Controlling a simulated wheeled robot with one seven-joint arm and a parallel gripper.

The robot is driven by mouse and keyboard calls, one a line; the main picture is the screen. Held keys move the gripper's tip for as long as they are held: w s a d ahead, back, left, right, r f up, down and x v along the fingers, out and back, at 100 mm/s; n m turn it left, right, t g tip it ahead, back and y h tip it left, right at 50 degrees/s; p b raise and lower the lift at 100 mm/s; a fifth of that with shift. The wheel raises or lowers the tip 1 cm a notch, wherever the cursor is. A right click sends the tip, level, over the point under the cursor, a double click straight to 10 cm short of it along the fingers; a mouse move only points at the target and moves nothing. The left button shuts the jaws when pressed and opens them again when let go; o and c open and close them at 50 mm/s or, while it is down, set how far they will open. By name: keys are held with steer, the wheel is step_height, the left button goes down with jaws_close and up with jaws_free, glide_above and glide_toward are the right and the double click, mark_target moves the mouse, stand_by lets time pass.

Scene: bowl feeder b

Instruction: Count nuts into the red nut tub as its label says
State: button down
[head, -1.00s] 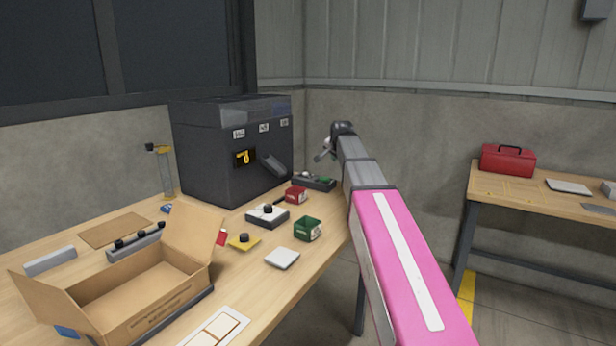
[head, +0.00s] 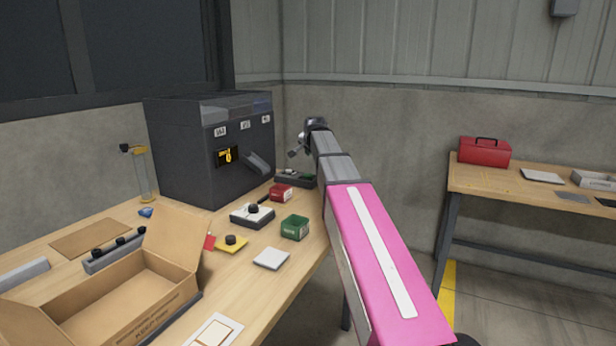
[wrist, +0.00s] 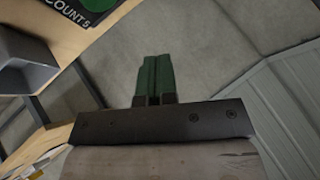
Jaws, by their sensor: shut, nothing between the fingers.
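The red tub (head: 281,193) stands on the bench in front of the black feeder (head: 188,160), right of its grey chute (head: 258,164). Its label is too small to read in the head view, and its inside is hidden. A dark panel (wrist: 98,14) marked "COUNT 5" with a green round part shows at the top left of the wrist view.
A green tub (head: 295,228), a white box with a black knob (head: 252,215) and a pale square plate (head: 271,259) stand nearby. An open cardboard box (head: 120,305) fills the bench front. A second bench (head: 520,185) with a red toolbox (head: 485,152) is at right.

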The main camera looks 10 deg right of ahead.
mark_target(309, 175)
steer(key=shift+f, duration=3.2)
steer(key=shift+f, duration=0.85)
steer(key=shift+r, duration=0.15)
stand_by(0.4)
steer(key=shift+r, duration=0.7)
steer(key=shift+r, duration=0.15)
steer(key=shift+r, duration=2.35)
